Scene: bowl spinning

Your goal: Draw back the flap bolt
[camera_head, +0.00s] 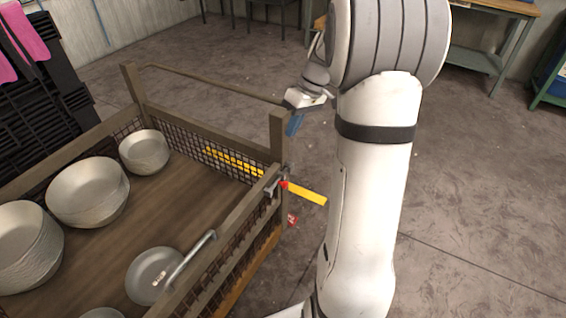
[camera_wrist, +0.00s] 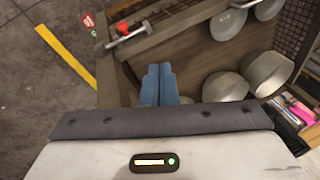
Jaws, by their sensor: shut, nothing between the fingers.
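My gripper (camera_head: 293,125) has blue fingers and is beside the top of the corner post, apart from the bolt. In the wrist view my gripper (camera_wrist: 160,70) has its fingers together with nothing between them.
The wood-framed mesh crate (camera_head: 205,118) holds stacked bowls (camera_head: 88,190), a single bowl (camera_head: 144,152) and a flat dish (camera_head: 154,274). A corner post (camera_head: 278,135) rises near my gripper. Floor right of the crate is open.

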